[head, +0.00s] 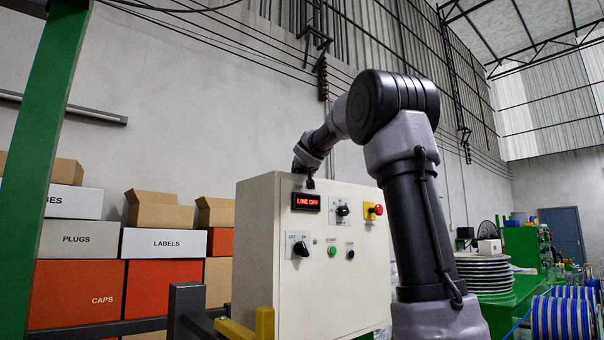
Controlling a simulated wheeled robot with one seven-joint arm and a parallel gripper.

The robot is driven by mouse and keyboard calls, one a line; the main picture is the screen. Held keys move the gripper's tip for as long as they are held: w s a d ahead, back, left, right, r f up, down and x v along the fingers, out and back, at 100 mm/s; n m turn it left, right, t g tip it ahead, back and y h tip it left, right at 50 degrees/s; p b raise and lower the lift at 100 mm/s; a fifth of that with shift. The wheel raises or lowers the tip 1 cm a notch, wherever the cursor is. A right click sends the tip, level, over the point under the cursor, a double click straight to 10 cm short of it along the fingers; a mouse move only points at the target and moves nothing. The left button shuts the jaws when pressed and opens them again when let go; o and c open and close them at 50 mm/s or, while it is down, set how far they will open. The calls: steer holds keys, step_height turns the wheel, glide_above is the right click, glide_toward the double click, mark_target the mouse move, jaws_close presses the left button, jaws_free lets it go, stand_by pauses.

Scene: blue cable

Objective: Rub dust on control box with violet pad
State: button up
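The control box (330,260) is a cream metal cabinet in the middle of the head view. Its front has a red "LINE OFF" display, dark rotary switches, small buttons and a red stop button on yellow. My arm reaches over from the right, and its far end comes down at the top edge of the box. My gripper (309,182) shows only as a small dark part there, and its fingers cannot be made out. I cannot tell whether it touches the box. I see no violet pad and cannot make out dust on the box.
Cartons and labelled boxes (164,243) are stacked at the left behind a green post (58,130). A dark rail with a yellow bracket (264,323) is at the box's lower left. Stacked discs (484,275) and blue cable reels (562,318) are at the right.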

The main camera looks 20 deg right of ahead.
steer(key=shift+s+d, duration=0.6)
steer(key=shift+s, duration=0.3)
steer(key=shift+s+d+f, duration=0.1)
steer(key=shift+s+d, duration=0.15)
steer(key=shift+s, duration=0.35)
steer(key=shift+s+d+f, duration=0.1)
steer(key=shift+s+d, duration=0.1)
steer(key=shift+s, duration=0.35)
steer(key=shift+r, duration=0.15)
steer(key=shift+r, duration=2.95)
steer(key=shift+r, duration=1.5)
